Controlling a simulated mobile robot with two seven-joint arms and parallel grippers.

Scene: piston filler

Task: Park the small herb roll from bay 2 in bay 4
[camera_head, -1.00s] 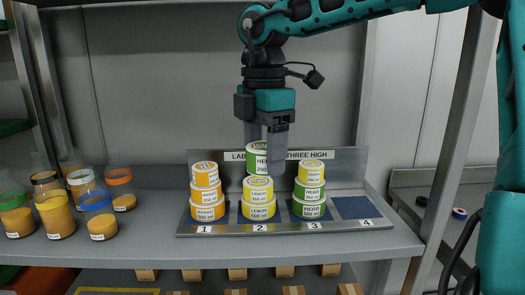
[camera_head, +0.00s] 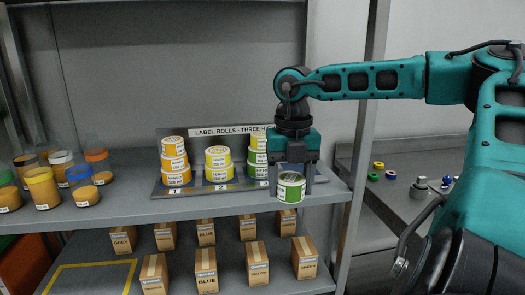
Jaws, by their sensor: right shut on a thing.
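Bay 4 is hidden behind gripper and roll. Bay 2 holds two yellow lemon rolls (camera_head: 218,165), stacked upright. Bay 3 has a stack with green herb rolls (camera_head: 257,157), partly covered by my gripper. My left gripper is not in view.
Bay 1 holds three orange and yellow rolls (camera_head: 174,162). Several jars (camera_head: 42,187) stand on the shelf at left. Small cartons (camera_head: 207,270) fill the lower shelf. A shelf post (camera_head: 360,130) rises at right, beside a side bench (camera_head: 375,205) with small parts.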

